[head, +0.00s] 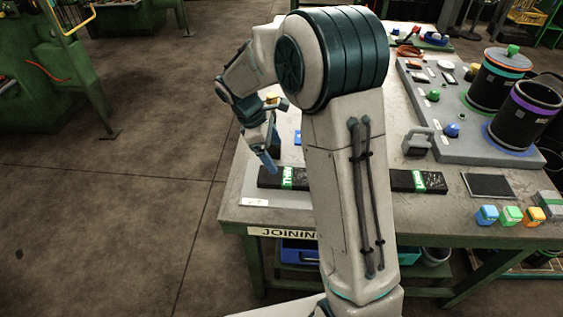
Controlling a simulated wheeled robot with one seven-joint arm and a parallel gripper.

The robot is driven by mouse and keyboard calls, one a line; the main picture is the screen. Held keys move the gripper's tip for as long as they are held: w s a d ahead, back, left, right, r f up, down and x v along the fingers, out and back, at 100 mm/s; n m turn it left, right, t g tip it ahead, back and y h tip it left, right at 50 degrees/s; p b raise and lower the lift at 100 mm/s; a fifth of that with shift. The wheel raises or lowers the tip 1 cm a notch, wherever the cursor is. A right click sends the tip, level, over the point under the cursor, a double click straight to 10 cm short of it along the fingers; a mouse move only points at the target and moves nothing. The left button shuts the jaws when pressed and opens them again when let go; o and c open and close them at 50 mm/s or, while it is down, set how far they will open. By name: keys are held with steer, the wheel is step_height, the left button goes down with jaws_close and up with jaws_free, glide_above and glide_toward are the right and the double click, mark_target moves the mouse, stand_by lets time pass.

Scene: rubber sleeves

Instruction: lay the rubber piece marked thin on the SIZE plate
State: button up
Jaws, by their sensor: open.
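A black rubber piece with a green label (268,179) that seems to read THIN lies near the left front of the bench. My arm hides part of its right side. A second black piece with a green label (430,182) lies right of my arm; its word is too small to read. My gripper (270,162) is open, just above the left end of the THIN piece. I cannot tell whether it touches the piece. A pale plate with a small white tag (254,202) lies at the front left corner; I cannot read SIZE on it.
A grey board (455,150) carries two black cylinders (523,115) with coloured rings. A grey padlock-shaped block (416,142), a dark flat pad (488,186) and coloured cubes (510,215) are on the right. My arm covers the bench's middle.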

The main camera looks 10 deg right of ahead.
steer(key=s+d+r+m+t+y, duration=0.2)
steer(key=s+r+m, duration=0.2)
steer(key=s+m, duration=0.3)
steer(key=s+d+r+m+t+y, duration=0.1)
steer(key=s+r+m, duration=0.3)
steer(key=s, duration=1)
steer(key=m+t+y, duration=0.1)
steer(key=m, duration=0.2)
steer(key=shift+s+d+r+m, duration=0.3)
steer(key=shift+s+d+r, duration=0.05)
steer(key=shift+r, duration=0.05)
